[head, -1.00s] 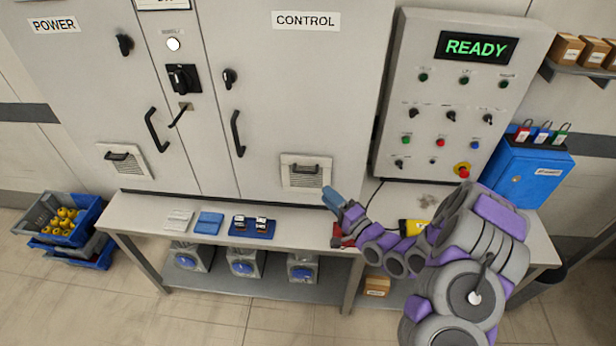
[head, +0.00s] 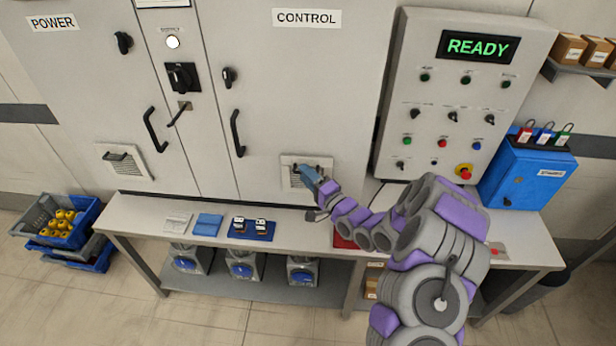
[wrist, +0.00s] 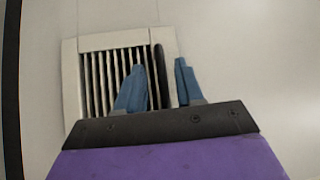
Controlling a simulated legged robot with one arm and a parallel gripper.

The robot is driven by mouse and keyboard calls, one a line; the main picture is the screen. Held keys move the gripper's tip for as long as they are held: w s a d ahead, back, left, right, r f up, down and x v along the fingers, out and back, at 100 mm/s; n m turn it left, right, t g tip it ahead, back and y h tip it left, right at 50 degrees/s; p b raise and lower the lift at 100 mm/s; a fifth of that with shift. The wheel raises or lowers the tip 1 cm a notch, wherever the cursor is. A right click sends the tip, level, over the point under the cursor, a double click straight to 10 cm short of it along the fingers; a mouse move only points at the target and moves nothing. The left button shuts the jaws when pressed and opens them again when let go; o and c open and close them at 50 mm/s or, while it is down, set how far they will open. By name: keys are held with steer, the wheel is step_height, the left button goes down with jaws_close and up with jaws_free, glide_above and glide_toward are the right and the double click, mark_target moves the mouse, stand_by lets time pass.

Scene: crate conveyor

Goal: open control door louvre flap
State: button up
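The louvre flap (head: 289,180) is a pale square with dark slats, low on the control door (head: 310,100). It looks shut in its frame. In the wrist view the slatted flap (wrist: 95,85) fills the upper left, with a dark bar handle (wrist: 159,70) along its right side. My gripper (head: 306,173) is at the flap's right part in the head view and covers some of it. In the wrist view my gripper (wrist: 160,84) is open, with one blue finger on each side of the handle. I cannot tell whether either finger touches it.
The READY panel (head: 440,130) stands to the right. Another vent (head: 125,162) is on the power door, left.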

steer(key=shift+c, duration=0.4)
jaws_close()
